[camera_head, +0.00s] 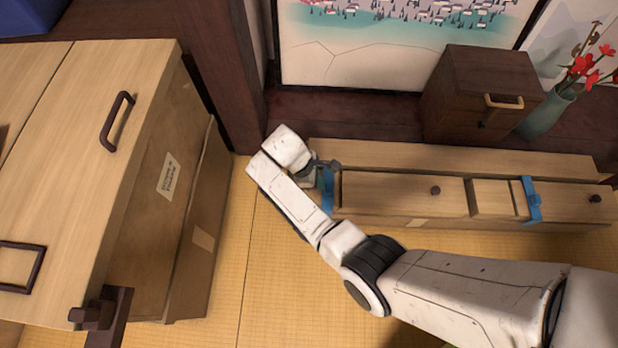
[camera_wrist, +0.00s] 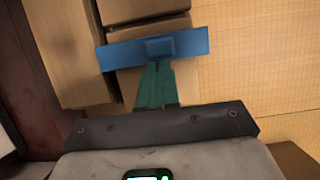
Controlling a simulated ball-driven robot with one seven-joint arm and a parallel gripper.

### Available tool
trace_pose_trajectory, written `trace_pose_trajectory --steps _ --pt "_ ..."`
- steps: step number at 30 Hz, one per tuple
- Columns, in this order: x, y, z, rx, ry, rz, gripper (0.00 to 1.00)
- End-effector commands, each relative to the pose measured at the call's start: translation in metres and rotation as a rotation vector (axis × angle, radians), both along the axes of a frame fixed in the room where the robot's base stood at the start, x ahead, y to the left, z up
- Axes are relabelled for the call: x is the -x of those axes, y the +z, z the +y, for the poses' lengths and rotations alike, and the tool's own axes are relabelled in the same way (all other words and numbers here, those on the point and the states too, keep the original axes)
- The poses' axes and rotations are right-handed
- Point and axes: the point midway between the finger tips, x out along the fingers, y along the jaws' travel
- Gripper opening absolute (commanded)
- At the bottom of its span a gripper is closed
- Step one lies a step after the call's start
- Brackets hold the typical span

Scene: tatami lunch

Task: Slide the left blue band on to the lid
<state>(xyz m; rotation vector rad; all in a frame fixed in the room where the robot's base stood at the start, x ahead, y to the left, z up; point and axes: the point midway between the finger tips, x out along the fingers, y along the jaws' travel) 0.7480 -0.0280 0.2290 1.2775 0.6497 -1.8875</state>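The left blue band (camera_head: 328,190) wraps crosswise around the left end of a long, low wooden box (camera_head: 380,222). In the wrist view the band (camera_wrist: 190,44) runs across the box with a raised blue block at its middle. The lid (camera_head: 390,190), a pale wooden panel with a dark knob, lies just right of the band in the head view. My gripper (camera_wrist: 156,66) has its teal fingers together, tips right by the band's block. I cannot tell whether they touch it. In the head view my gripper (camera_head: 318,172) is at the band's left side, partly hidden by my wrist.
A second blue band (camera_head: 532,202) crosses the box farther right. A small dark drawer chest (camera_head: 482,90) and a vase with red flowers (camera_head: 548,112) stand behind. A large wooden cabinet (camera_head: 150,160) is at the left. Tatami floor (camera_head: 290,290) lies clear in front.

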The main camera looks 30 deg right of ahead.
Motion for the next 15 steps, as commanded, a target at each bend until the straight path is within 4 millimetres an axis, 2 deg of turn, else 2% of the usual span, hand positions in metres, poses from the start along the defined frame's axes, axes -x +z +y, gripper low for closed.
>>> trace_pose_trajectory --steps 1,12,15 --pt "0.007 0.007 -0.009 0.001 -0.003 0.003 0.0" --pt "0.05 0.005 -0.068 0.0 -0.006 0.004 0.0" --pt "0.058 0.003 -0.077 -0.001 -0.002 0.003 0.0"
